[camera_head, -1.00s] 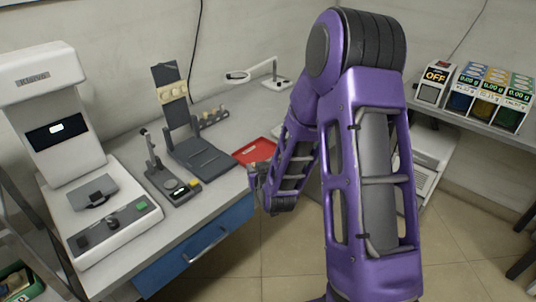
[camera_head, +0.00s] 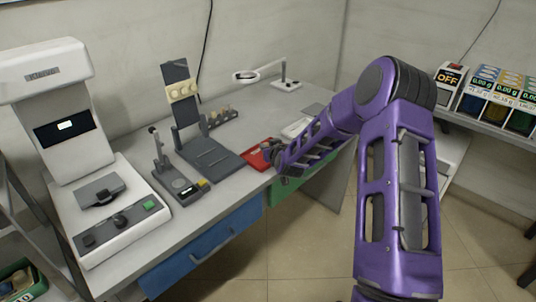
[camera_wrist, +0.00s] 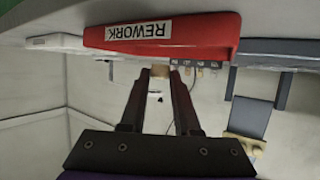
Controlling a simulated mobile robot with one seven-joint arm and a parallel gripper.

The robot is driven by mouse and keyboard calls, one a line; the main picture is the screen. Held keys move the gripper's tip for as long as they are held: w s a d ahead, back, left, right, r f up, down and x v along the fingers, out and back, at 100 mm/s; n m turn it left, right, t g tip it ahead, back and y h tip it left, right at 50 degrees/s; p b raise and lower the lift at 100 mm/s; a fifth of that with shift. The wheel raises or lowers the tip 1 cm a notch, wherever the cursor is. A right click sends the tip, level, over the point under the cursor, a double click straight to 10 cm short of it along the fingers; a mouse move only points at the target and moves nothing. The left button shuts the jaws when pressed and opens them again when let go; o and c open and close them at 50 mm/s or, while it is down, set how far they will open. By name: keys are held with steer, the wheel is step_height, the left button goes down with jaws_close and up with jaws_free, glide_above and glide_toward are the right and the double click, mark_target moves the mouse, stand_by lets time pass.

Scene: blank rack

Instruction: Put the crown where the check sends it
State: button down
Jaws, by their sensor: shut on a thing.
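In the wrist view the tray (camera_wrist: 190,36) bears a label reading REWORK and lies just beyond the fingertips. The two dark fingers (camera_wrist: 160,72) are close together, shut on a small pale piece at their tips. It appears to be the crown, but its shape is too small to make out. In the head view my own gripper hides it. Whether it touches the tray cannot be told.
A dark gauge (camera_head: 178,186) and a dark stand with pale round pieces (camera_head: 181,91) are left of the tray. A white machine (camera_head: 110,205) fills the left. A magnifier lamp (camera_head: 285,83) stands behind. A blue drawer (camera_head: 205,245) and green drawer (camera_head: 283,190) are below.

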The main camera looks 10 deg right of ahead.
steer(key=shift+f, duration=1.45)
steer(key=shift+f+b, duration=0.25)
steer(key=shift+b, duration=0.2)
steer(key=c, duration=0.6)
jaws_free()
steer(key=shift+r, duration=0.1)
steer(key=shift+r, duration=0.1)
steer(key=shift+r+p, duration=0.2)
steer(key=shift+p, duration=0.25)
steer(key=v, duration=1.2)
steer(key=shift+d, duration=0.1)
